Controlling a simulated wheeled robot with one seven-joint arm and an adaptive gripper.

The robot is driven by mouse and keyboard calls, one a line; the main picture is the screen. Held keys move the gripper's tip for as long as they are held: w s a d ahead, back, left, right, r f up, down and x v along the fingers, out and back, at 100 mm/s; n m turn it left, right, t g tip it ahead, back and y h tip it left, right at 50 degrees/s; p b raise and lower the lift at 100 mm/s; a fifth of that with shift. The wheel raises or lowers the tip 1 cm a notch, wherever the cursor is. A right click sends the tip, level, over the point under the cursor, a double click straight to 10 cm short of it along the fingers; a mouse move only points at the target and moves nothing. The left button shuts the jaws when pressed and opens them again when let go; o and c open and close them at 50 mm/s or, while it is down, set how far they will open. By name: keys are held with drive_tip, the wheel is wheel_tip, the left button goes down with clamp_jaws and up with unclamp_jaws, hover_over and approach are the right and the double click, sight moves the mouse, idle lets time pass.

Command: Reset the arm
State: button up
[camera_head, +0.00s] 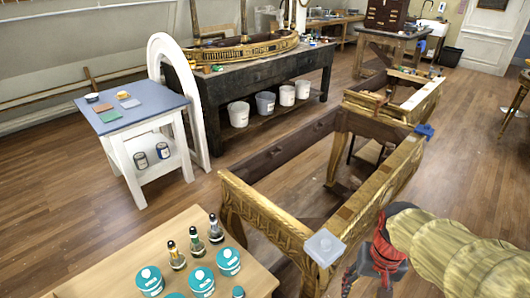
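My arm enters at the lower right in a pale ribbed sleeve, with a red and dark wrist part at its end. My gripper (368,282) is dark and points down beside the near corner of the gilt console frame (265,212). Its fingertips are partly cut off by the lower edge, so I cannot tell whether it is open or shut. I see nothing clearly held in it. A pale grey square item (323,247) with a small raised knob sits on the frame's near corner, left of my gripper and apart from it.
A wooden table (120,262) at lower left bears teal-labelled tubs (201,281) and small dark-capped bottles (196,241). A blue-topped white table (140,112) and dark workbench (255,68) stand behind. Floor (110,215) is clear at left.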

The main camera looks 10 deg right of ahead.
drive_tip(key=a+r+n+t+p, duration=0.1)
drive_tip(key=a+r+n+t, duration=0.3)
drive_tip(key=a+r, duration=0.6)
wheel_tip(320, 180, up, 4)
drive_tip(key=shift+s+a+r+n+t, duration=0.15)
drive_tip(key=shift+a+r+n+t, duration=0.2)
drive_tip(key=shift+t, duration=0.25)
drive_tip(key=shift+f, duration=0.1)
drive_tip(key=shift+c, duration=0.4)
